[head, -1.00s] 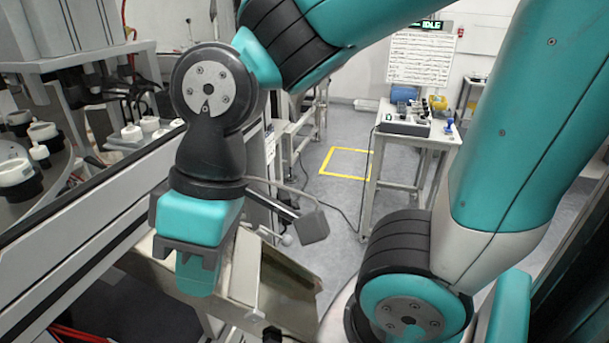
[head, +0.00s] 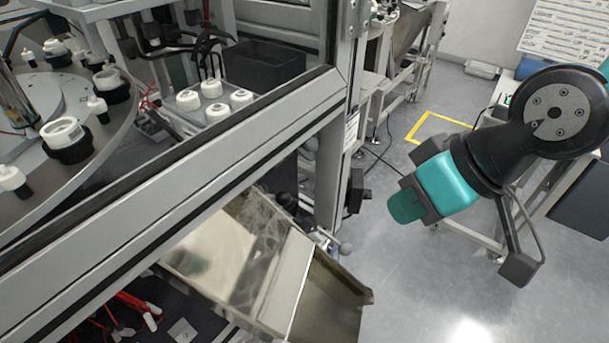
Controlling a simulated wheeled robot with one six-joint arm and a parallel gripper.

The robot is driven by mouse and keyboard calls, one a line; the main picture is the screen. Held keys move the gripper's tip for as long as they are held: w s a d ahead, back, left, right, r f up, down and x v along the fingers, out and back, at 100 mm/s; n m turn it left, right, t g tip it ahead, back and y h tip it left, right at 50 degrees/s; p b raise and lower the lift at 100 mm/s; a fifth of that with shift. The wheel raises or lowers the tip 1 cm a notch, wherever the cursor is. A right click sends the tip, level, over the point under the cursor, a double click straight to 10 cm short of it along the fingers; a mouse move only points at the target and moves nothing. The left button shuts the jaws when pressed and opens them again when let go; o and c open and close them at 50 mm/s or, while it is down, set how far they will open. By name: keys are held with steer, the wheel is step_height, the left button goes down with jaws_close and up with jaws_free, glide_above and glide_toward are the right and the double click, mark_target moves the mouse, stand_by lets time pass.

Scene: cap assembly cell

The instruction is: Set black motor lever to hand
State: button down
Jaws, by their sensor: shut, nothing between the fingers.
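My gripper (head: 405,206) is shut and empty. It hangs over the open floor at the right, pointing down and left, apart from the machine. Dark, motor-like parts (head: 283,200) sit under the machine frame behind the metal chute, partly hidden. A small lever with a grey round knob (head: 346,248) sticks out beside them at the chute's upper right. I cannot tell for sure whether this is the black motor's lever, nor its setting.
The metal chute (head: 325,300) slopes out from under the machine's aluminium frame (head: 190,165). A turntable (head: 105,140) with white and black caps stands behind the frame. Red cables (head: 130,305) lie below.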

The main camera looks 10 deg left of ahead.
steer(key=w+a+f+n+t+y+p, duration=0.1)
steer(key=w+a+f+n+t+p, duration=0.15)
steer(key=a, duration=0.35)
steer(key=n+t+y+p, duration=0.1)
steer(key=n+t+p, duration=0.1)
glide_toward(274, 197)
steer(key=w+a+f+p, duration=0.2)
steer(key=w+p, duration=0.1)
steer(key=shift+a, duration=0.3)
steer(key=shift+s, duration=0.1)
